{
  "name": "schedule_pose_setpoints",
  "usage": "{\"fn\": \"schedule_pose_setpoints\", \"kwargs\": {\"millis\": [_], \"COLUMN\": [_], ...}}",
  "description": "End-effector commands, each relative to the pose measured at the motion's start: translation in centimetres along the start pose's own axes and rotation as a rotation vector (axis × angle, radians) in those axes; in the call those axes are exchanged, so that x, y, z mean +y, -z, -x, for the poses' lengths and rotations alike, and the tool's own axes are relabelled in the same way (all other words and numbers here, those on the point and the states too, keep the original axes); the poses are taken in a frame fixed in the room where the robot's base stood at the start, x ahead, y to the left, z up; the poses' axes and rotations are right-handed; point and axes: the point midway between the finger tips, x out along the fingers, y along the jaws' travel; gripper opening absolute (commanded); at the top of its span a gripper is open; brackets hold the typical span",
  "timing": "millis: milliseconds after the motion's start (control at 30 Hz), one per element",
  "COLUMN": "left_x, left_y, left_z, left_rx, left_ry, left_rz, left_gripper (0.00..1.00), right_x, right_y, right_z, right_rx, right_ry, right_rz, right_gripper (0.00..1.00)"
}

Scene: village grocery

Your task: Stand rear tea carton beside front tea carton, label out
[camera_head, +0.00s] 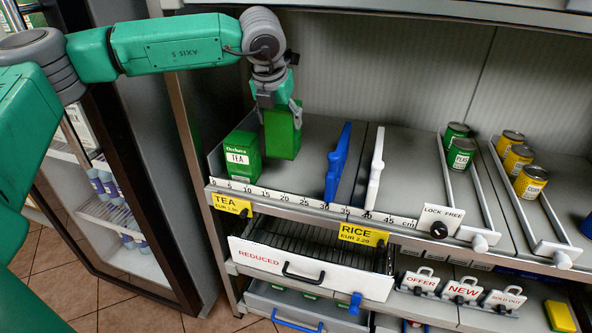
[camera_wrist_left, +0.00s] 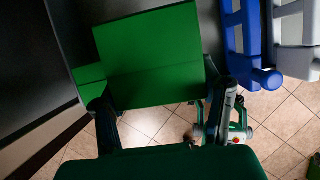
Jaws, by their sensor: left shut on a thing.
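The front tea carton (camera_head: 242,158), green with a white TEA label facing out, stands upright at the left end of the shelf, behind the TEA price tag. My left gripper (camera_head: 279,112) is shut on the rear tea carton (camera_head: 283,138), gripping it from above. This carton is roughly upright, right of and slightly behind the front one. A plain green side shows and no label is visible. In the left wrist view the held carton (camera_wrist_left: 155,55) lies between the fingers, with a green part of the other carton (camera_wrist_left: 90,80) at its left. Whether its base touches the shelf is unclear.
A blue divider (camera_head: 338,160) and a white divider (camera_head: 375,168) stand right of the held carton, with bare shelf between. Green cans (camera_head: 461,153) and yellow cans (camera_head: 530,182) stand in lanes farther right. A ruler strip (camera_head: 300,197) runs along the shelf's front edge.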

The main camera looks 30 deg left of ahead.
Motion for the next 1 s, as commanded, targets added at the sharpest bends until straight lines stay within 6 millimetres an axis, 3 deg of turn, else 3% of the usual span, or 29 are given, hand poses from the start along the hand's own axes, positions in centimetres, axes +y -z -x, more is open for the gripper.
{"fn": "schedule_pose_setpoints", "kwargs": {"millis": [300, 700, 933, 967, 1000], "left_x": [-0.4, -0.2, -0.2, -0.3, -0.3], "left_y": [2.1, 3.7, 3.8, 3.8, 3.8], "left_z": [-5.0, -9.1, -9.5, -9.5, -9.5], "left_rx": [-0.005, -0.003, -0.001, 0.000, 0.000], "left_ry": [-0.004, -0.002, -0.004, -0.004, -0.005], "left_rz": [-0.003, -0.003, -0.003, -0.003, -0.003], "left_gripper": [0.25, 0.25, 0.25, 0.70, 0.81], "right_x": [0.0, 0.0, 0.0, 0.0, 0.0], "right_y": [-0.2, -0.2, -0.2, -0.2, -0.2], "right_z": [-1.1, -1.9, -1.9, -1.9, -1.9], "right_rx": [-0.003, -0.002, -0.002, -0.002, -0.002], "right_ry": [0.000, 0.000, 0.000, 0.000, 0.000], "right_rz": [0.000, 0.000, 0.000, 0.000, 0.000], "right_gripper": [0.00, 0.00, 0.00, 0.00, 0.00]}}
